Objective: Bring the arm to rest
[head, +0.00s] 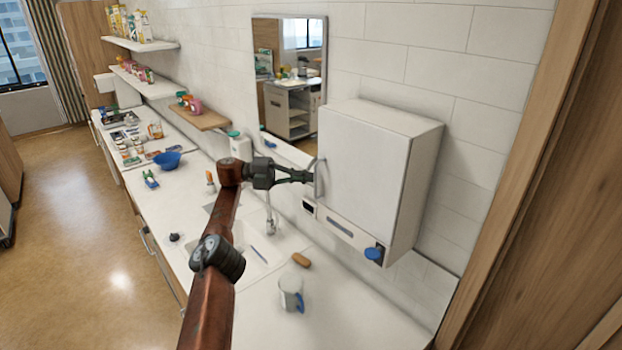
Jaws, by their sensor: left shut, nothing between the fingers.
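My left arm, red-brown with dark joints, rises from the bottom of the head view over the counter (340,318). My left gripper (308,176) points right and is shut, with nothing seen between its fingers. Its tips are at the left edge of a white wall cabinet (365,165), beside the cabinet's curved handle (319,178). I cannot tell whether the tips touch the handle. The cabinet door looks closed. My right gripper is not in view.
A faucet (270,215) stands below the gripper. A white mug (291,292) and a brown oval item (300,260) are on the near counter. A blue bowl (167,160) lies farther back. A wooden shelf (203,118) and mirror (290,80) are on the wall. Floor at left is clear.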

